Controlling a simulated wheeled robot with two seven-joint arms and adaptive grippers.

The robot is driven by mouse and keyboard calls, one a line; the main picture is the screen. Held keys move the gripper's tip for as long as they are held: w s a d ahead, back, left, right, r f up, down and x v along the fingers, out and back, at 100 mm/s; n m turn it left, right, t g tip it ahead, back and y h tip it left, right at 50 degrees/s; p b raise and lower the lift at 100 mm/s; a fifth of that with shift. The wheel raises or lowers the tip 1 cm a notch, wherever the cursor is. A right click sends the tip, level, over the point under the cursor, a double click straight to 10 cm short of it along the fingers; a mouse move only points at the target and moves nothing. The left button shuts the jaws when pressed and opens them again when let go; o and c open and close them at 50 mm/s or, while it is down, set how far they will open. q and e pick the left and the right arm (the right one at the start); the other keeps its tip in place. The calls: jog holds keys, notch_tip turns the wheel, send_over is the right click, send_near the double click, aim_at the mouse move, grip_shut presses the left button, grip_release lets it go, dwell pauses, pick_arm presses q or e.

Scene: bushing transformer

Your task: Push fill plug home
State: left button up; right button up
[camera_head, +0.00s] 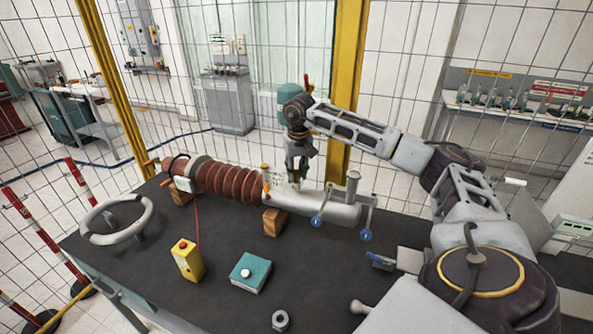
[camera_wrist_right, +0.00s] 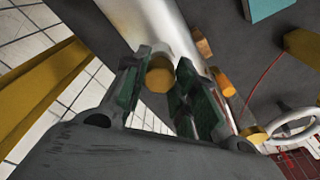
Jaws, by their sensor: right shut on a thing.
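The bushing, with brown ribs (camera_head: 232,180) and a bare grey metal barrel (camera_head: 325,207), lies along the dark bench on wooden blocks. My right gripper (camera_head: 298,182) points down over the barrel near its ribbed end. In the right wrist view its green-padded fingers (camera_wrist_right: 166,72) are closed around a brass-coloured round plug (camera_wrist_right: 160,74) beside the barrel (camera_wrist_right: 150,22). The plug is hidden in the head view. How deep it sits cannot be told. My left gripper is not in view.
On the bench are a grey ring (camera_head: 115,222), a yellow box with a red button (camera_head: 188,260), a teal box (camera_head: 250,273) and a nut (camera_head: 280,321). Blue-ended levers (camera_head: 365,233) hang by the barrel. A yellow post (camera_head: 347,90) and wire fence stand behind.

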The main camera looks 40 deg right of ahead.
jog(key=shift+f+b, duration=0.5)
jog(key=shift+f, duration=0.4)
jog(key=o, duration=1.1)
jog(key=shift+r, duration=0.1)
jog(key=shift+s+a+r, duration=0.1)
jog(key=shift+s+r, duration=0.1)
jog(key=shift+r, duration=1.75)
jog(key=shift+s+a+r, duration=0.1)
jog(key=shift+s+r, duration=0.15)
jog(key=shift+r, duration=1.7)
jog(key=shift+s+a+r, duration=0.1)
jog(key=shift+s+r, duration=0.1)
jog(key=shift+r, duration=1.75)
jog(key=shift+f, duration=0.1)
